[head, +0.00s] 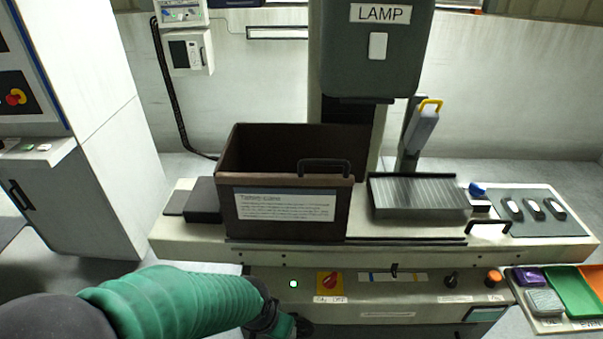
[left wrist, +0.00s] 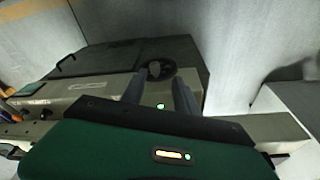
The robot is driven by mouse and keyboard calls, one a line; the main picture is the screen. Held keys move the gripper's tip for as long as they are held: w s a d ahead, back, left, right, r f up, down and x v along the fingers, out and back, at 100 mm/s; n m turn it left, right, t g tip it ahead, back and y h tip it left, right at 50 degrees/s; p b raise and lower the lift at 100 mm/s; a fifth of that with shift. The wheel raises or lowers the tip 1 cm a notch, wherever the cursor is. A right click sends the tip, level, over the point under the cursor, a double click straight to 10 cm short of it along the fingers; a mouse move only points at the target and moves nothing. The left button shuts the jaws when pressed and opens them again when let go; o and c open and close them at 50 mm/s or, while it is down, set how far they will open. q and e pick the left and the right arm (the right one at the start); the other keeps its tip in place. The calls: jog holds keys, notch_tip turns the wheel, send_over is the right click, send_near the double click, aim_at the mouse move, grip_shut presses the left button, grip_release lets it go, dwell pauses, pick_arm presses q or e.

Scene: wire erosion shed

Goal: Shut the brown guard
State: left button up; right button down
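The brown guard (head: 278,214) is a box-like cover with an open top, a white label on its front and a black handle (head: 325,168) at its upper right. It stands on the left part of the machine bed, behind a dark rail. The ridged grey block to its right is uncovered. My left gripper (head: 290,326) is low in front of the machine, below the guard and apart from it. In the left wrist view its two fingers (left wrist: 159,97) are spread with nothing held between them. My right gripper is in neither view.
The grey LAMP head (head: 377,45) hangs above the bed behind the guard. A ridged grey block (head: 418,196) and a dark mat with several small parts (head: 534,209) lie right. The front panel has a red switch (head: 329,283) and knobs. Coloured trays (head: 572,290) stand lower right.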

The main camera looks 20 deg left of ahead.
pick_arm(q)
jog(key=c, duration=0.5)
jog(key=w+a+n+t, duration=0.1)
jog(key=w+a, duration=0.1)
jog(key=a, duration=0.1)
jog(key=w+a+n+t+y, duration=0.1)
jog(key=w+a+n, duration=0.1)
jog(key=w+a+n+t+p, duration=0.1)
jog(key=w+a, duration=0.2)
jog(key=shift+w+a+r, duration=0.1)
jog(key=shift+a+r, duration=0.05)
jog(key=shift+a, duration=0.2)
grip_shut()
jog(key=w+a+r+n+t+y+p, duration=0.15)
jog(key=w+a+n+t, duration=0.4)
jog(key=a, duration=0.55)
jog(key=s+a+r+n+t, duration=0.6)
jog(key=a+r+n+t, duration=0.1)
jog(key=a+n, duration=0.25)
jog(key=w+d+p, duration=0.3)
jog(key=w, duration=0.8)
jog(key=shift+w+d+r+h, duration=0.15)
jog(key=shift+d+h, duration=0.2)
